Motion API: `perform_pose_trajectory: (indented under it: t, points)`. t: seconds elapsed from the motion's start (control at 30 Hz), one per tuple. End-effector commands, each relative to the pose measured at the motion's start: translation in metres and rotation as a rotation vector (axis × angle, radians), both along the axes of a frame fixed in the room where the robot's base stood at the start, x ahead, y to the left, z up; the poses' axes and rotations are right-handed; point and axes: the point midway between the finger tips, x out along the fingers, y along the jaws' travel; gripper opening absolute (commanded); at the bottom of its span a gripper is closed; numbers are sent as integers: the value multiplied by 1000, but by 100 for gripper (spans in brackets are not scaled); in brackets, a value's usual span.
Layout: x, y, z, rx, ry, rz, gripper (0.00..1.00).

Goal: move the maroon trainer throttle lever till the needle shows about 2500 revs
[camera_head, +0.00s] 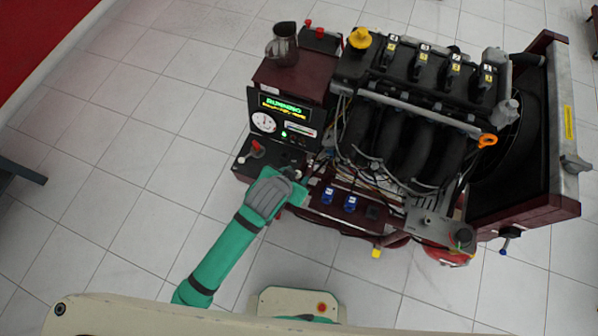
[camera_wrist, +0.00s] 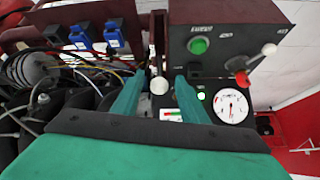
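The maroon engine trainer (camera_head: 290,82) stands on the tiled floor with its panel facing my arm. My gripper (camera_head: 298,186) is at the panel's lower right corner. In the wrist view its two teal fingers (camera_wrist: 160,82) are apart, with a lever's pale round knob (camera_wrist: 160,85) showing between them; contact cannot be told.
Blue switches (camera_head: 351,202) and loose wires lie right of my gripper. A green button (camera_wrist: 198,45) sits on the box beyond the fingers. A metal jug (camera_head: 283,44) stands on top of the trainer.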

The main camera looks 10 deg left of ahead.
Motion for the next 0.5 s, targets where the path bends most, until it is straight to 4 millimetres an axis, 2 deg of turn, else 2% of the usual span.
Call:
perform_pose_trajectory:
  t: [0.2,0.5]
  points:
    - [-15,6,22,0,-1,1,40]
    - [-19,7,28,1,0,1,40]
